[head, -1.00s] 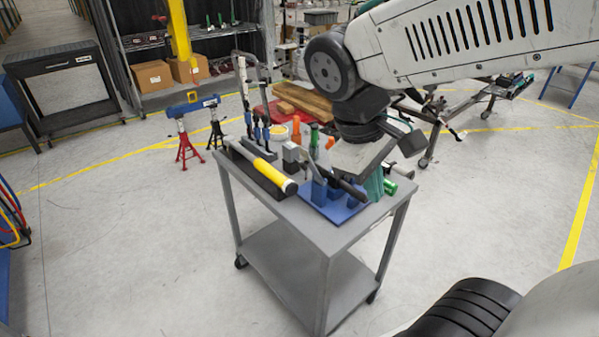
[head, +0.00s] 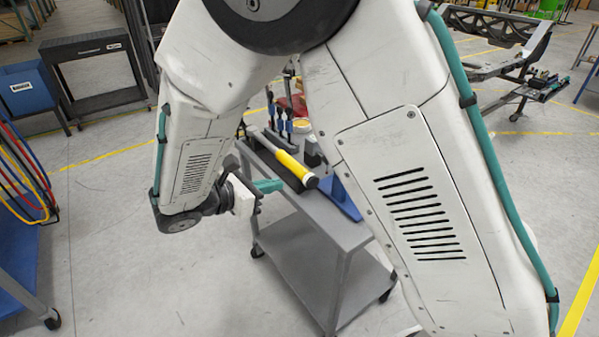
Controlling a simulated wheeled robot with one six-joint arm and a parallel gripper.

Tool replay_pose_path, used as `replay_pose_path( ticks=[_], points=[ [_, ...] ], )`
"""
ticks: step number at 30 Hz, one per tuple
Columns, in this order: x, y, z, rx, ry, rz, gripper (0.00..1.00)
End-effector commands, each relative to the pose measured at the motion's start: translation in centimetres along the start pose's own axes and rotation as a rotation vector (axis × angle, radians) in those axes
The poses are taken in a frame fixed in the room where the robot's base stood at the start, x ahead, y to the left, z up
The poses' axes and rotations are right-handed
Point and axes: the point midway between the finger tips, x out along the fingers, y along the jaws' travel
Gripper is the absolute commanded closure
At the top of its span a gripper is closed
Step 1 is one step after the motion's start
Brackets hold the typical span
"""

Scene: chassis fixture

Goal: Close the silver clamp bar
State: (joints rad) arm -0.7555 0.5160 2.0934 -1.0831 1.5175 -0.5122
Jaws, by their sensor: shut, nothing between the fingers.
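The silver clamp bar cannot be made out in the head view; my arm covers much of the cart top. A blue fixture base (head: 345,200) shows partly at the right of the cart top, cut off by my arm. A small grey block (head: 312,152) shows beside my arm, behind the yellow-handled tool. My gripper (head: 270,186) has teal fingers. It is shut and empty, by the left edge of the cart in the picture, to the left of the blue base and apart from it.
The grey cart (head: 325,232) has a lower shelf. A yellow-handled tool (head: 290,168) lies on a dark holder along its left side, near my gripper. Blue-handled tools (head: 280,125) stand behind it. A dark frame stand (head: 490,40) is at the back right.

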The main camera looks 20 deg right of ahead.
Motion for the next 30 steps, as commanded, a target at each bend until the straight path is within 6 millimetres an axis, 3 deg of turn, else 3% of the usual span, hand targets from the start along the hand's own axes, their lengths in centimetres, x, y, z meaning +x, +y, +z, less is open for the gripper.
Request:
replay_pose_path(
  ticks=[15, 21, 30],
  points=[
    [10.0, -0.2, 0.0, 0.001, 0.002, -0.007, 1.0],
    [11.8, -0.1, 2.2, 0.003, 0.002, -0.004, 1.0],
    [12.4, -0.1, 2.9, 0.003, 0.003, -0.002, 1.0]
  ],
)
